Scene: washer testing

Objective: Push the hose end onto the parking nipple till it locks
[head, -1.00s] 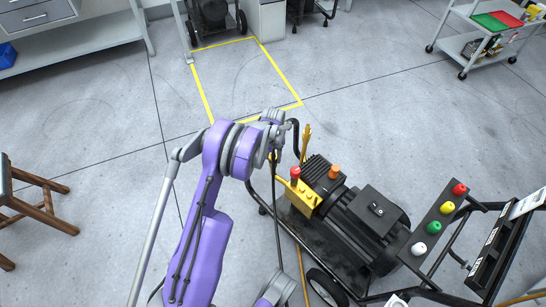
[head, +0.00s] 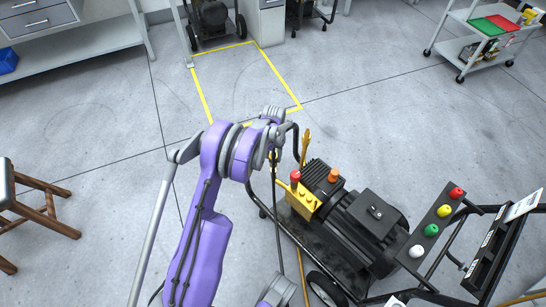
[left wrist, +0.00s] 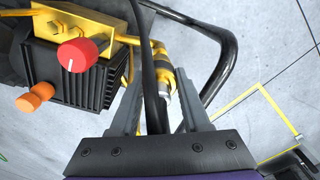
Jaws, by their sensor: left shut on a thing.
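My left gripper (left wrist: 158,88) reaches in beside the pressure washer with its fingers closed in. In the head view the left gripper (head: 272,150) is mostly covered by its own wrist. A black hose (left wrist: 148,55) runs between the fingers, and I take the hose end to be what they hold. A brass-yellow fitting with a silver tip (left wrist: 166,80) sits at the fingertips, next to the hose. I cannot tell whether it is the hose end, the parking nipple or both, nor whether they touch. The hose (head: 279,225) hangs down below the gripper in the head view. My right gripper is out of view.
The washer's yellow pump block (left wrist: 95,22) with red knob (left wrist: 77,55) and orange knob (left wrist: 35,97) is close to the left finger. A black frame tube (left wrist: 235,65) curves on the right. Buttons on the washer panel (head: 437,230) and a stool (head: 45,210) stand farther off.

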